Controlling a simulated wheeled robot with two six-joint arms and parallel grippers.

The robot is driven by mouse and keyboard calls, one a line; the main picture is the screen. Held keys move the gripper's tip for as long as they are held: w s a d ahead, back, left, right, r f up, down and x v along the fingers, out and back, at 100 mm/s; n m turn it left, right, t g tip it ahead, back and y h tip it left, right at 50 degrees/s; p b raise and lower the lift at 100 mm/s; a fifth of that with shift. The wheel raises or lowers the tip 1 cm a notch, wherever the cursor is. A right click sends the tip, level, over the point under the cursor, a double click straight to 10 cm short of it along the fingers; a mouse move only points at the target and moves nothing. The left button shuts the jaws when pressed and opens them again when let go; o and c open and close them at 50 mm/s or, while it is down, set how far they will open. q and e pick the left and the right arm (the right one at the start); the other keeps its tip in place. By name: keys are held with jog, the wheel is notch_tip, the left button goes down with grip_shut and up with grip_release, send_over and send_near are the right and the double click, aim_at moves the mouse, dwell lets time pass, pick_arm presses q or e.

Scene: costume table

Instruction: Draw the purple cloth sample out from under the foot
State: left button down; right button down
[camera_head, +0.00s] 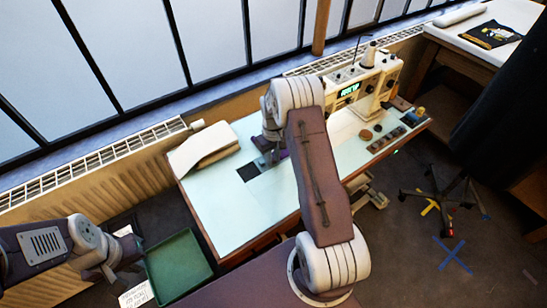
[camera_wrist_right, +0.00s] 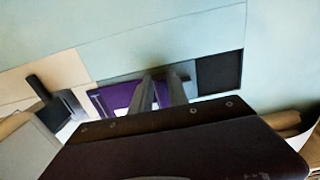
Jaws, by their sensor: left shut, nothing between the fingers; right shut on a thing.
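The purple cloth sample (camera_wrist_right: 115,97) lies flat on the pale work surface in the right wrist view. A small purple patch also shows beside my right gripper in the head view (camera_head: 283,154). My right gripper (camera_wrist_right: 163,84) is shut on the cloth sample, with its fingers over the cloth's right part. A dark upright piece (camera_wrist_right: 38,88), which looks like the foot, stands left of the cloth. The cloth's visible left edge looks apart from it. The cream sewing machine (camera_head: 362,82) stands at the table's back right. My left gripper (camera_head: 133,243) is shut and empty, away from the table.
A dark square (camera_head: 248,172) lies on the table (camera_head: 222,205), left of my right gripper. Small items (camera_head: 385,138) stand by the machine. A green bin (camera_head: 180,265) is on the floor below.

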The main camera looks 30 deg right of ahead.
jog(key=c, duration=1.2)
grip_release()
notch_tip(320, 180, up, 9)
jog(key=shift+r, duration=0.1)
jog(key=s+a+r+n+t+p, duration=0.15)
jog(key=s+a+r, duration=0.25)
jog(key=a+r, duration=0.45)
jog(key=s+a+f, duration=0.1)
jog(key=s, duration=0.4)
jog(key=s+a+f+m, duration=0.1)
jog(key=s+a+f, duration=0.1)
jog(key=s, duration=0.3)
jog(key=s+a+f+m+p, duration=0.1)
jog(key=s, duration=0.4)
jog(key=shift+s+a+f+m, duration=0.1)
jog(key=shift+a+f+m, duration=0.05)
jog(key=shift+a+m, duration=0.15)
